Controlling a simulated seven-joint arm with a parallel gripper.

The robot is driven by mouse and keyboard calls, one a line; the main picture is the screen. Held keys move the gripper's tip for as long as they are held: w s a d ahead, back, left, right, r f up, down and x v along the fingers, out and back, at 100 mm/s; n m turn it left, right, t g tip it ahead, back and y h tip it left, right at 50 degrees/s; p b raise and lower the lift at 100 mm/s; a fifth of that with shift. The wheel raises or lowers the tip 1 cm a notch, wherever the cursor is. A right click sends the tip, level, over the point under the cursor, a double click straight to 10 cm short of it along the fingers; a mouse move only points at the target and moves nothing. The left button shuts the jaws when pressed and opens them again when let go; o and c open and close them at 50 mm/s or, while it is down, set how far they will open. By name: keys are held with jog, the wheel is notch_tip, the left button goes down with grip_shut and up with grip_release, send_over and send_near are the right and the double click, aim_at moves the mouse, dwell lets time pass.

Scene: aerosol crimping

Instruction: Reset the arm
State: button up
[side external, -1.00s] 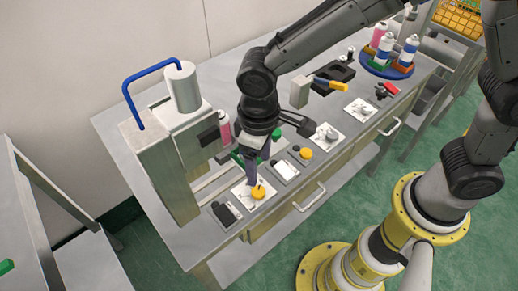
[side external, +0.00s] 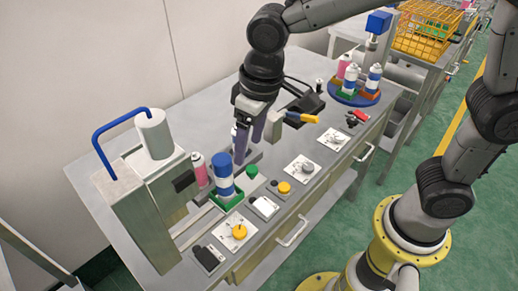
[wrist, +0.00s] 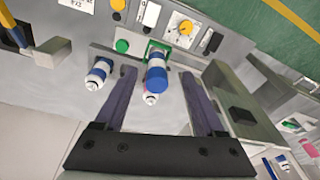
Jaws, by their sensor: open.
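My gripper (side external: 249,146) is raised above the bench with its two dark fingers apart. In the wrist view, my gripper (wrist: 156,72) is empty, its fingers spread wide over the bench. A blue-and-white can (side external: 223,178) stands upright in a green holder (side external: 232,201) by the crimping machine (side external: 140,218). This can also shows in the wrist view (wrist: 157,72), between the finger lines but lower than the fingers. A pink can (side external: 199,168) stands close beside it, near the machine. A second blue-and-white can (wrist: 98,72) shows outside the left finger.
A yellow knob (side external: 239,231), an orange button (side external: 284,187) and a green button (side external: 251,171) sit along the bench (side external: 110,240). A blue round tray (side external: 337,93) with several cans stands at the back right. A yellow basket (side external: 425,28) lies beyond.

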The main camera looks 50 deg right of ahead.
jog(key=s+d+r+m+t, duration=0.2)
jog(key=d+r, duration=0.4)
jog(key=d, duration=0.2)
jog(key=s+d+f+m+t, duration=0.1)
jog(key=s+d+f+t, duration=0.1)
jog(key=s+d, duration=0.8)
jog(key=s, duration=0.4)
jog(key=shift+h, duration=0.4)
